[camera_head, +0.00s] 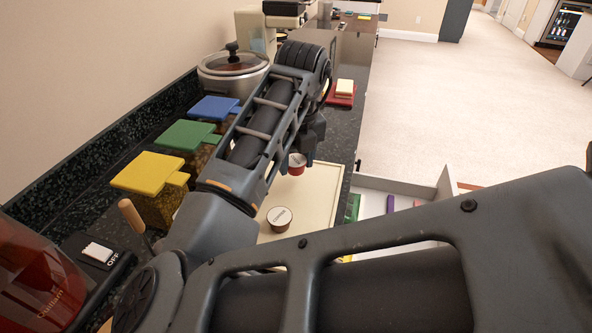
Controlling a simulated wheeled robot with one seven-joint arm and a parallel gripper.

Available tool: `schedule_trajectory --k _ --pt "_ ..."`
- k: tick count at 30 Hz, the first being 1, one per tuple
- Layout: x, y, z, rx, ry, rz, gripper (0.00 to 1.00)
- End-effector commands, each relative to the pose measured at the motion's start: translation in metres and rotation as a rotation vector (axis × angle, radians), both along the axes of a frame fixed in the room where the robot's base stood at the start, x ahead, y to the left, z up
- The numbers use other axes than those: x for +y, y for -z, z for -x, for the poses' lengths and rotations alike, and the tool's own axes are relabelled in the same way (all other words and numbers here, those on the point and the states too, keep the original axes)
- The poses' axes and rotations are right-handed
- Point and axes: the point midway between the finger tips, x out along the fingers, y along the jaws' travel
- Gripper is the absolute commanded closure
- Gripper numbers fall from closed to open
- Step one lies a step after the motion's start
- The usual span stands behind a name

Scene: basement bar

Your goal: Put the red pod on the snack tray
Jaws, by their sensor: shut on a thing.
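The red pod (297,168), with a pale lid, is at the far part of the cream snack tray (318,200). My gripper (308,153) reaches down from the bent wrist right at the red pod and is shut on it. My arm hides most of the fingers, and I cannot tell whether the pod touches the tray or hangs just above it. A dark brown pod (279,220) with a pale lid stands on the nearer part of the tray.
Jars with yellow (150,173), green (185,135) and blue (214,108) lids line the wall side. A pot (233,70) stands behind them. An open drawer (420,188) with coloured items is right of the counter. A red plate (343,98) lies farther back.

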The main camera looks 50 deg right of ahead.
Motion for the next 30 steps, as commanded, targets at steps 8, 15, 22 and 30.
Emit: schedule_trajectory --k 8,15,22,30 --pt "0.0 0.034 0.001 0.002 -0.003 -0.001 0.78" --pt "0.0 0.037 0.0 0.0 -0.001 0.0 0.78" --pt "-0.001 0.04 0.0 0.0 -0.001 0.0 0.45" --pt "-0.001 0.04 0.0 0.0 -0.001 0.0 0.25"
